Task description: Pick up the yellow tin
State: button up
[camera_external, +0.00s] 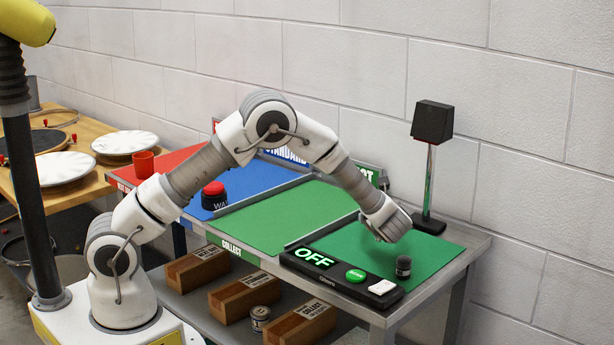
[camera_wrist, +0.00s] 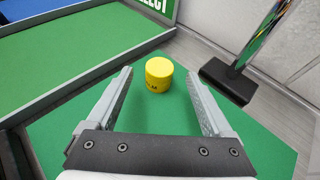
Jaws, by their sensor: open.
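The yellow tin (camera_wrist: 159,74) stands upright on the green surface (camera_wrist: 157,112) in the wrist view. It sits ahead of my gripper (camera_wrist: 159,82), roughly centred between the tips of the two spread fingers, with green showing on both sides. My gripper is open and holds nothing. In the external view my gripper (camera_external: 380,238) reaches down over the rightmost green panel (camera_external: 345,243). I cannot see the yellow tin there; the end of my arm probably hides it.
A raised divider (camera_wrist: 85,62) borders the panel. Cardboard boxes (camera_external: 243,298) lie below.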

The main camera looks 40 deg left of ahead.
jog(key=x, duration=0.5)
jog(key=shift+r, duration=0.1)
grip_shut()
